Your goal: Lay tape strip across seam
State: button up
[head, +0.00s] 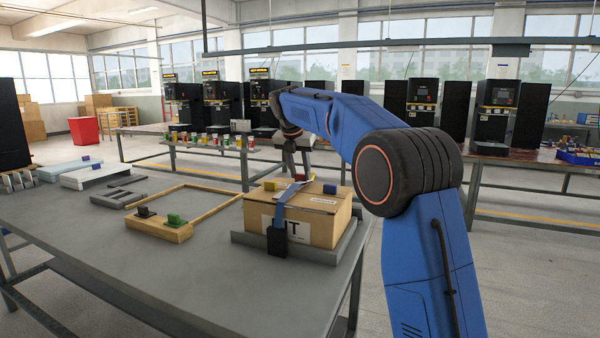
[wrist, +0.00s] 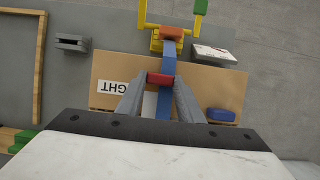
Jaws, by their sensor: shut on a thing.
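A tan carton (head: 325,225) with dark lettering on its front sits on the grey bench; it also shows in the wrist view (wrist: 110,65). A blue tape strip (head: 279,215) runs over its top and down its front to a dark block (head: 277,242). In the wrist view the strip (wrist: 165,101) passes between my fingers. My gripper (wrist: 160,80) is shut on a red tab (wrist: 160,78) on the strip, above the carton top. Whether the strip touches the carton under the fingers cannot be told.
A blue block (wrist: 220,115) lies on the carton's right side. A yellow bracket with an orange block (wrist: 172,32) stands at the strip's far end. The bench's front left is clear.

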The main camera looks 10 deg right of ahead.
aim_at(295, 187)
jog(key=shift+f, duration=0.1)
jog(key=o, duration=1)
jog(key=shift+o, duration=0.2)
jog(key=v, duration=1.2)
